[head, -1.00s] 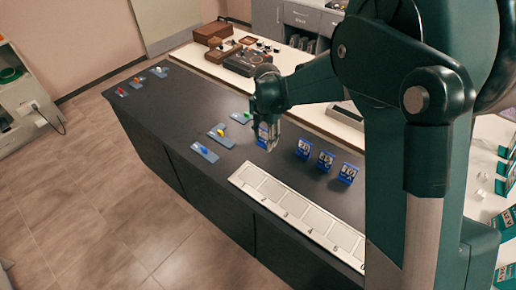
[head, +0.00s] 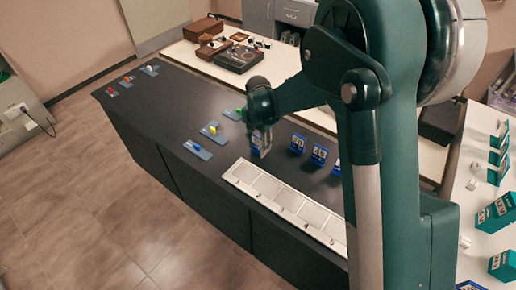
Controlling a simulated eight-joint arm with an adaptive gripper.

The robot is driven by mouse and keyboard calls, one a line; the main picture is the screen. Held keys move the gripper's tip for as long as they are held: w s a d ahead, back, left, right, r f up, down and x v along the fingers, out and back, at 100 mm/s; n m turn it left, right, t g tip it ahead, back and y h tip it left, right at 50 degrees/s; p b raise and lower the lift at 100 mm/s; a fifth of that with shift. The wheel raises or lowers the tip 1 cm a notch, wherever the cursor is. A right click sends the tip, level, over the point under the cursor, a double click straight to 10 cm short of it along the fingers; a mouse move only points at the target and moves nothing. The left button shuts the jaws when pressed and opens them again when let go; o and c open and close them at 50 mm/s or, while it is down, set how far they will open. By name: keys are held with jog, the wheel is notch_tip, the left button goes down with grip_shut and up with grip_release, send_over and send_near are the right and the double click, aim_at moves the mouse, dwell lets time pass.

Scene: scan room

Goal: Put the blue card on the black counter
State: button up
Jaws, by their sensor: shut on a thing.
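My gripper (head: 262,137) is shut on a blue card (head: 256,151) with white print on its face. It holds the card roughly upright over the black counter (head: 195,100). The fingers partly hide the card, and I cannot tell whether its lower edge touches the counter top. Similar blue cards stand to the right on the counter: one (head: 297,143), another (head: 319,156), and a third mostly hidden behind my arm.
A white numbered strip (head: 268,187) lies along the counter's front edge. Several small plates with coloured knobs (head: 197,149) lie left of my gripper. A pale table (head: 200,66) behind holds brown boxes. Green boxes (head: 496,213) stand at right.

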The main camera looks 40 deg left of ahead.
aim_at(258, 137)
jog(key=shift+f, duration=0.6)
jog(key=shift+f, duration=0.15)
jog(key=o, duration=0.9)
notch_tip(258, 137, up, 12)
jog(key=shift+r+p, duration=0.15)
jog(key=shift+p, duration=0.45)
dwell(0.5)
